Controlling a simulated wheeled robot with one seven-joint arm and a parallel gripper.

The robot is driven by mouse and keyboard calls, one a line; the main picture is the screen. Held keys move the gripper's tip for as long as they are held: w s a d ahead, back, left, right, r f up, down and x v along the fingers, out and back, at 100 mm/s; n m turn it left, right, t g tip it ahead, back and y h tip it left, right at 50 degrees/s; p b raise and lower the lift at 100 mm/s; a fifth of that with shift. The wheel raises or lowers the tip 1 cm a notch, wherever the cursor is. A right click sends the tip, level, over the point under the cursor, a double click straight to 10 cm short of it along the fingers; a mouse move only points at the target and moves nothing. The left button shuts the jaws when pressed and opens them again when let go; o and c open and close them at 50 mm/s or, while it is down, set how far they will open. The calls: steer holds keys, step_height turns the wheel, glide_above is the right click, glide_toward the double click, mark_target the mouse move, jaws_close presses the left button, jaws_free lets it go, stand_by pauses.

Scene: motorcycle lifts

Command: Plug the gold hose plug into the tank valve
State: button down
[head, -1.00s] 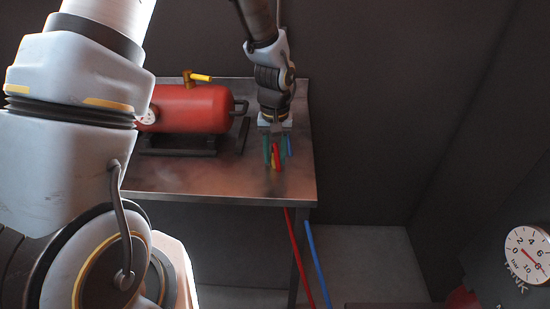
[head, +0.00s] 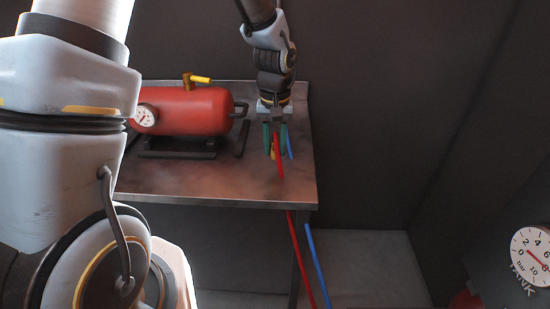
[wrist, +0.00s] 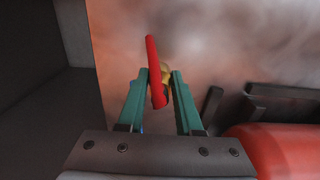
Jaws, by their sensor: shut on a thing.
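My gripper (head: 276,152) is at the right side of the metal table, to the right of the red tank. In the wrist view, my gripper's teal fingers (wrist: 161,82) are shut on the gold hose plug (wrist: 166,74), and a red hose runs across in front of it. The gold plug (head: 273,154) shows only as a small bit low between the fingers in the head view. The red tank (head: 190,110) lies on a dark stand. Its brass valve (head: 187,82) with a yellow handle (head: 201,80) is on top, apart from the plug.
The red hose (head: 300,250) and a blue hose (head: 317,265) hang below the table (head: 225,185). A gauge (head: 145,117) is on the tank's left end. Another gauge (head: 532,255) is at the lower right. The table's front is clear.

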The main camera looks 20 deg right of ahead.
mark_target(275, 137)
step_height(275, 137, up, 6)
steer(key=shift+r+b, duration=0.1)
steer(key=shift+b, duration=0.5)
